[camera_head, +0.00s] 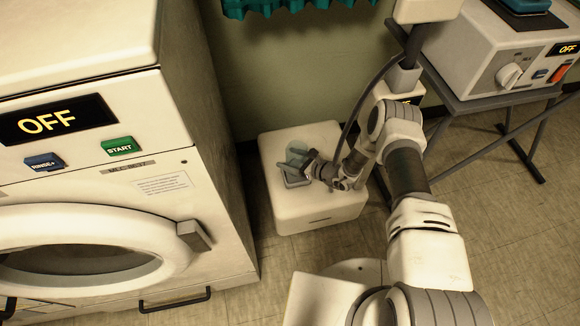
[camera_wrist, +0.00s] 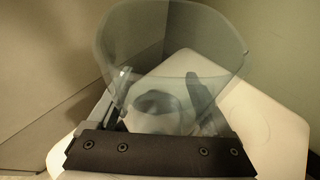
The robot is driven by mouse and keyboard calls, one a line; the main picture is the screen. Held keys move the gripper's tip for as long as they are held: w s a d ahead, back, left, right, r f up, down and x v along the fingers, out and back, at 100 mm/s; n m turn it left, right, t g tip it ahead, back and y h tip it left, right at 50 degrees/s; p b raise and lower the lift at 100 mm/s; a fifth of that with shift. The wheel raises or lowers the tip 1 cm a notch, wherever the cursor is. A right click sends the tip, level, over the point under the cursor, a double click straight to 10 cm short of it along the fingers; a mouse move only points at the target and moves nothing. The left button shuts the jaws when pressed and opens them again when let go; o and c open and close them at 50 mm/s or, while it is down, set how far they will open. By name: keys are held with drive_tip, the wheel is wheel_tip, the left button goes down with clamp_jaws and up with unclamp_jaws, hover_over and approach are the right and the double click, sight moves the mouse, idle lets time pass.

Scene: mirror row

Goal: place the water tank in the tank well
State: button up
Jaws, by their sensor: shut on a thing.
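The water tank (camera_wrist: 175,45) is a clear, smoky vessel with a wide rounded outline. In the wrist view it rises between and beyond the fingers of my gripper (camera_wrist: 158,80), which is shut on it. In the head view my gripper (camera_head: 298,166) is over the top of a low white floor unit (camera_head: 320,212), and the tank is small and hard to make out there. A pale rounded shape shows through the tank in the wrist view; I cannot tell whether it is the tank well. I cannot tell whether the tank touches the unit.
A large white washer (camera_head: 180,215) stands close on the left, with a door handle jutting out. A grey table (camera_head: 500,98) with a white control box (camera_head: 490,60) is at the right. A teal object (camera_head: 280,6) is at the top wall.

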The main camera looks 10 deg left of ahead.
sight(290, 165)
drive_tip(key=shift+f+b, duration=0.9)
drive_tip(key=shift+f, duration=0.95)
drive_tip(key=shift+f, duration=0.15)
drive_tip(key=o, duration=1.5)
drive_tip(key=p+v, duration=0.4)
drive_tip(key=v, duration=0.8)
drive_tip(key=shift+r, duration=0.25)
